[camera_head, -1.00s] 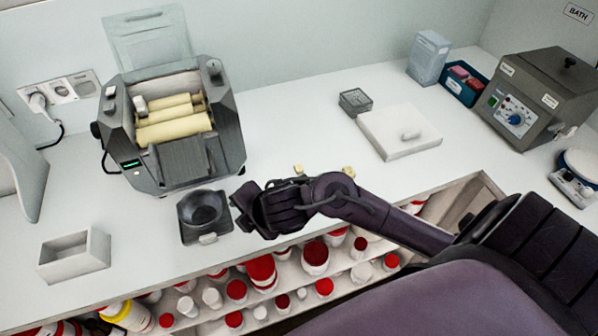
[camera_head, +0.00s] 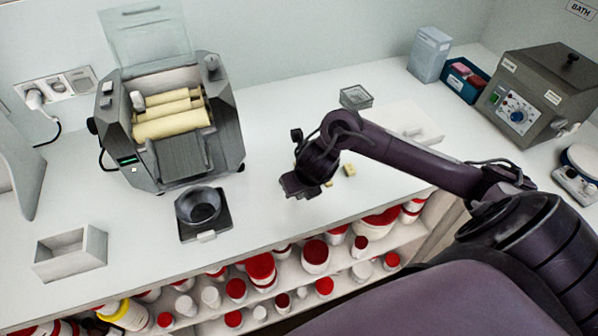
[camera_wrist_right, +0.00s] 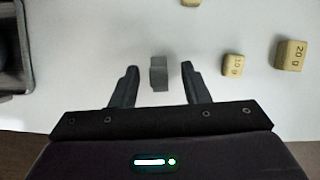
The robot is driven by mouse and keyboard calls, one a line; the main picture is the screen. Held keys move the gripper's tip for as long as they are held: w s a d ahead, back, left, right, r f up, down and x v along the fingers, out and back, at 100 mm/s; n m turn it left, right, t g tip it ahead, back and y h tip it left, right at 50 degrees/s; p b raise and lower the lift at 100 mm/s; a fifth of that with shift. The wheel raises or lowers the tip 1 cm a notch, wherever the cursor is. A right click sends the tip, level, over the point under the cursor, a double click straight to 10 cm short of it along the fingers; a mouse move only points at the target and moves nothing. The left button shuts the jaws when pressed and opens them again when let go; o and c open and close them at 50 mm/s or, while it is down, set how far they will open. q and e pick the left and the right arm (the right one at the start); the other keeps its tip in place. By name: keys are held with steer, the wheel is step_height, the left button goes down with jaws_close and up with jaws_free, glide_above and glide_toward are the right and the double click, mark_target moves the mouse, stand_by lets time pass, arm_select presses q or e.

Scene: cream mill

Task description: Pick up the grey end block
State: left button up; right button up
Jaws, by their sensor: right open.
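The grey end block (camera_wrist_right: 158,74) stands on the white counter in the right wrist view, a small dark grey piece between and just beyond the fingertips. My right gripper (camera_wrist_right: 160,76) is open, with one dark finger on each side of the block's line and bare counter showing between; I see no contact. In the head view my right gripper (camera_head: 298,190) hangs over the counter, right of the black bowl, and hides the block. My left gripper is not in view.
Yellowish weight blocks (camera_wrist_right: 232,65) and (camera_wrist_right: 291,55) lie right of the gripper. A black bowl on a dark stand (camera_head: 203,208), a roller mill (camera_head: 170,130) and an empty white box (camera_head: 70,253) stand to the left. Shelves of bottles lie below the counter's front edge.

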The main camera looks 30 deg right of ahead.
steer(key=shift+w+f, duration=0.3)
steer(key=shift+f, duration=0.3)
jaws_close()
steer(key=shift+r, duration=0.1)
